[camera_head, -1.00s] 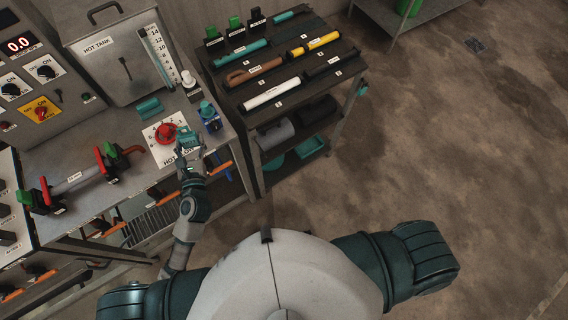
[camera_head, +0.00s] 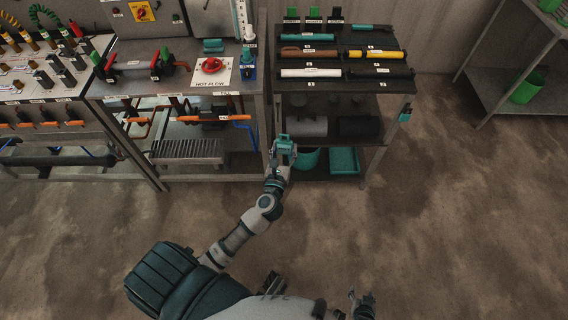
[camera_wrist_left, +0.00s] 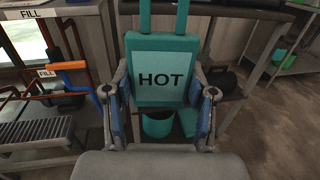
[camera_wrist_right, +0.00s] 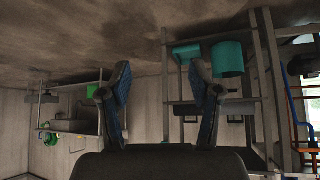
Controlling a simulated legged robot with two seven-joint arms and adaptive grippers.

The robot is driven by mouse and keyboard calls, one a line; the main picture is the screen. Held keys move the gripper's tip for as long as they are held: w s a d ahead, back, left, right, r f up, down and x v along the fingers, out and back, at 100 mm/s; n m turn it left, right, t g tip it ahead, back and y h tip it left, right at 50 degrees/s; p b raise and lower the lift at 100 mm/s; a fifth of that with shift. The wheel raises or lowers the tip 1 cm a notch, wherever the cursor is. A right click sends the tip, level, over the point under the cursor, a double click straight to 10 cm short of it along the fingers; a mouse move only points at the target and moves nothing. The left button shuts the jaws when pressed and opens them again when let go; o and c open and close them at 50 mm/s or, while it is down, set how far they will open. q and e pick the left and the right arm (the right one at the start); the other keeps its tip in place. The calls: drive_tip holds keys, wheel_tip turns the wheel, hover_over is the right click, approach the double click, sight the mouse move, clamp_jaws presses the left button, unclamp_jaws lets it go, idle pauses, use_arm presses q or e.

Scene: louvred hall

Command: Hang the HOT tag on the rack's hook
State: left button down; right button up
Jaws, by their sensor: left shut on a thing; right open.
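The HOT tag (camera_wrist_left: 163,78) is a teal plate with a pale panel reading HOT and two teal strips rising from its top. My left gripper (camera_wrist_left: 160,105) is shut on it, one finger on each side. In the head view the tag (camera_head: 284,147) is held upright in my left gripper (camera_head: 281,158), in front of the rack's left side. My right gripper (camera_wrist_right: 162,95) is open and empty, low at the bottom of the head view (camera_head: 362,302). The rack (camera_head: 398,86) holds several pipes. A small teal piece (camera_head: 405,117) is at its right side; I cannot tell whether it is the hook.
The bench with the HOT FLOW plate (camera_head: 211,84) and red knob stands left of the rack. A metal table (camera_head: 508,85) with a green bucket (camera_head: 527,88) is at the far right. The floor between is clear.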

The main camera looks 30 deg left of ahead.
use_arm(q)
wheel_tip(320, 180, down, 11)
drive_tip(key=w+a+n+g+y+b, duration=0.2)
drive_tip(key=a+y+b, duration=0.1)
drive_tip(key=b, duration=0.3)
drive_tip(key=x, duration=0.8)
drive_tip(key=shift+a+r, duration=0.15)
drive_tip(key=shift+a, duration=0.4)
use_arm(e)
drive_tip(key=w+a+r+t, duration=0.1)
drive_tip(key=w+r+t, duration=0.2)
drive_tip(key=r, duration=0.7)
drive_tip(key=w+a+r+t+y, duration=0.1)
drive_tip(key=w+r+t, duration=0.2)
drive_tip(key=r, duration=0.8)
drive_tip(key=shift+w+r+y, duration=0.25)
drive_tip(key=shift+r+y, duration=0.05)
use_arm(q)
drive_tip(key=shift+d, duration=0.1)
use_arm(e)
drive_tip(key=shift+d, duration=0.1)
